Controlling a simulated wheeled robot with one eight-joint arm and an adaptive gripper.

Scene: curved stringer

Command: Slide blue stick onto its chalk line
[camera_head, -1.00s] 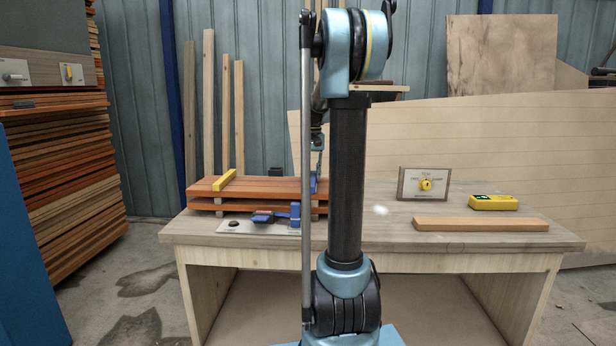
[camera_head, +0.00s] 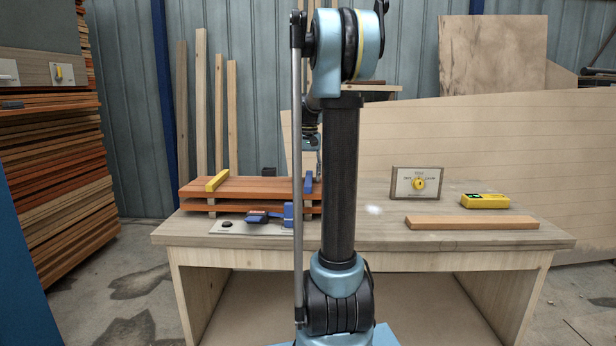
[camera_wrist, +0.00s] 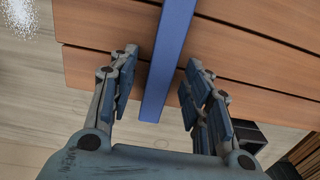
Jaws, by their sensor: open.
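The blue stick (camera_head: 308,182) lies across the reddish-brown boards at their right end, partly hidden by my arm in the head view. In the wrist view the blue stick (camera_wrist: 171,50) runs between the two fingers of my gripper (camera_wrist: 161,62). The gripper is open, with a finger on each side and visible gaps to the stick. In the head view my gripper is mostly hidden behind my arm, above the boards' right end. I cannot make out a chalk line on the boards in either view.
A yellow stick (camera_head: 217,180) lies across the boards' left part. A plate with a blue clamp-like part (camera_head: 264,216) stands in front of them. A panel with a yellow knob (camera_head: 418,183), a yellow box (camera_head: 485,201) and a loose wooden bar (camera_head: 472,222) are on the table's right.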

